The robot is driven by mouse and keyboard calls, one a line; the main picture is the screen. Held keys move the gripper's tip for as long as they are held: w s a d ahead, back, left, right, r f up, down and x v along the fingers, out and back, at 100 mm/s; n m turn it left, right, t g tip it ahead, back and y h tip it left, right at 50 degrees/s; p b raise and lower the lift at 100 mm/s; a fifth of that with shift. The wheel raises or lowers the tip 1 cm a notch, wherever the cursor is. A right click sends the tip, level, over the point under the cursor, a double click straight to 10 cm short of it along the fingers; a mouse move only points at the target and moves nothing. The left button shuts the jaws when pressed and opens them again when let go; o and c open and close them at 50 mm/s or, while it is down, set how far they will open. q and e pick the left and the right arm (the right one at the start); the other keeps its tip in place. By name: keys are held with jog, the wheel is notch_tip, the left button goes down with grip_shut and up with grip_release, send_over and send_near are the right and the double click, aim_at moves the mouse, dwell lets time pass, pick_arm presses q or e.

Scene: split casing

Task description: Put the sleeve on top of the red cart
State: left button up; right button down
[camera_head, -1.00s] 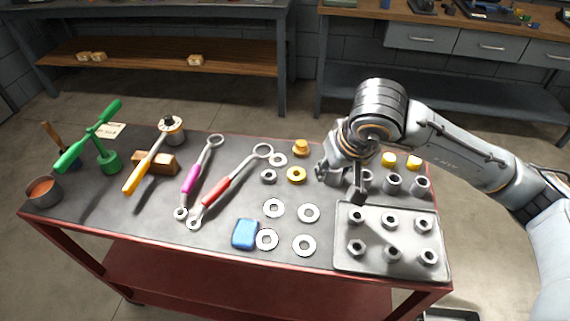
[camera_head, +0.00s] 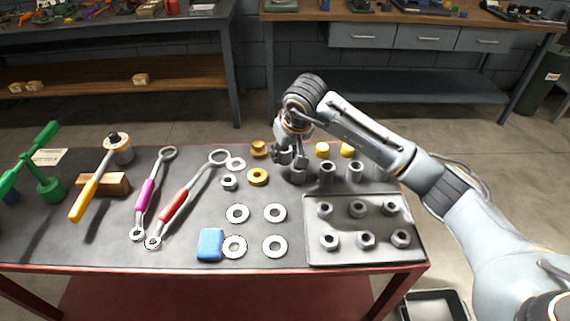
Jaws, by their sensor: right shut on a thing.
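The red cart (camera_head: 205,268) has a dark top and a red frame, and it is strewn with tools and parts. My right gripper (camera_head: 291,163) is over the back of the cart top, pointing down. It is shut on a small grey part, apparently a sleeve (camera_head: 285,157), mostly hidden by the fingers. A grey cylinder (camera_head: 298,174) stands right under or beside the fingers. I cannot tell whether the held part touches the cart top. My left gripper is not in view.
A grey tray (camera_head: 385,252) with several nuts lies at the right. Washers (camera_head: 274,213), a blue block (camera_head: 210,244), a yellow ring (camera_head: 258,177) and wrenches (camera_head: 175,205) lie left of it. Yellow pieces (camera_head: 322,150) stand behind. Bare top shows at the front left.

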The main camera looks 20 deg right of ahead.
aim_at(287, 157)
notch_tip(287, 157, down, 3)
jog(key=shift+a+f+b, duration=0.1)
jog(key=shift+b, duration=0.35)
jog(key=shift+f, duration=0.2)
jog(key=c, duration=0.9)
grip_release()
jog(key=shift+r, duration=0.1)
